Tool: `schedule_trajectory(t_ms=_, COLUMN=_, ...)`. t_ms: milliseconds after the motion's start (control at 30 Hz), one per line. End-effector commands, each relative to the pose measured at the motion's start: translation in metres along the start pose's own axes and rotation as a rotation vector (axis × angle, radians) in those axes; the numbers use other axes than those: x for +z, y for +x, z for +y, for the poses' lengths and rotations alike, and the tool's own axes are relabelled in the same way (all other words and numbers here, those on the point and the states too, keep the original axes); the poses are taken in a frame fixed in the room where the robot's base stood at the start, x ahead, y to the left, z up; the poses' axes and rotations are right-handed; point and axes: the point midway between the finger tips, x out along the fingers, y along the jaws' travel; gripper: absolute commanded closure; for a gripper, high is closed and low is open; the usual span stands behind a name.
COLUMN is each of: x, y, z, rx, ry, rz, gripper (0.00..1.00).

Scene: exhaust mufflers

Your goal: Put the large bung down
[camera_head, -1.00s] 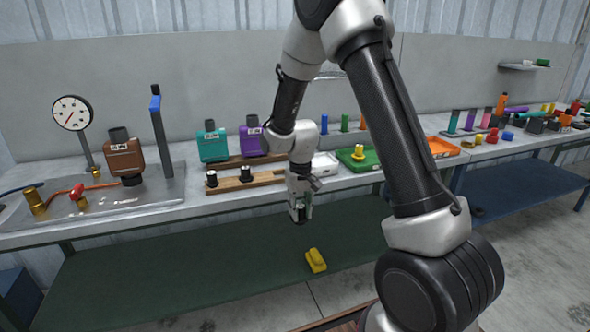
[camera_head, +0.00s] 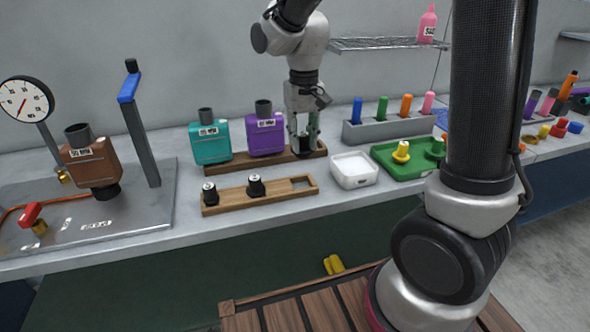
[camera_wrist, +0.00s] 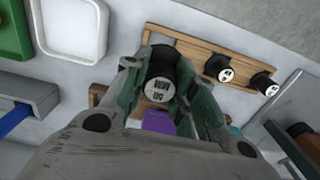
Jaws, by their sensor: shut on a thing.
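My gripper (camera_head: 305,132) is over the bench and shut on the large bung (camera_head: 304,148), which is black. In the wrist view the large bung (camera_wrist: 160,70) sits between the green-lined fingers, its pale lettered end facing the camera. The front wooden rack (camera_head: 230,202) holds two smaller-looking black bungs, one at the left (camera_head: 210,192) and one in the middle (camera_head: 255,184). The square recess (camera_head: 301,183) at its right end is empty. In the head view the held bung appears behind that recess, in front of the rear board's right end; its exact height is unclear.
The rear wooden board (camera_head: 230,167) carries a teal muffler (camera_head: 211,143) and a purple muffler (camera_head: 266,134), left of my gripper. A white tray (camera_head: 354,170) and a green tray (camera_head: 425,165) are to the right. A blue-topped post (camera_head: 140,125) stands left.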

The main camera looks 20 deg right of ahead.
Motion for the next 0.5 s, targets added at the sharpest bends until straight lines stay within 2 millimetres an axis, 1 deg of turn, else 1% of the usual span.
schedule_trajectory(t_ms=67, x=0.003, y=0.005, z=-0.001, rx=0.001, ry=0.0, rz=-0.003, gripper=1.0)
schedule_trajectory(t_ms=300, x=0.003, y=0.049, z=-0.001, rx=0.002, ry=0.0, rz=-0.005, gripper=1.0)
schedule_trajectory(t_ms=433, x=0.002, y=0.062, z=-0.001, rx=0.001, ry=0.0, rz=-0.003, gripper=1.0)
schedule_trajectory(t_ms=500, x=0.002, y=0.072, z=-0.001, rx=0.001, ry=0.0, rz=-0.004, gripper=1.0)
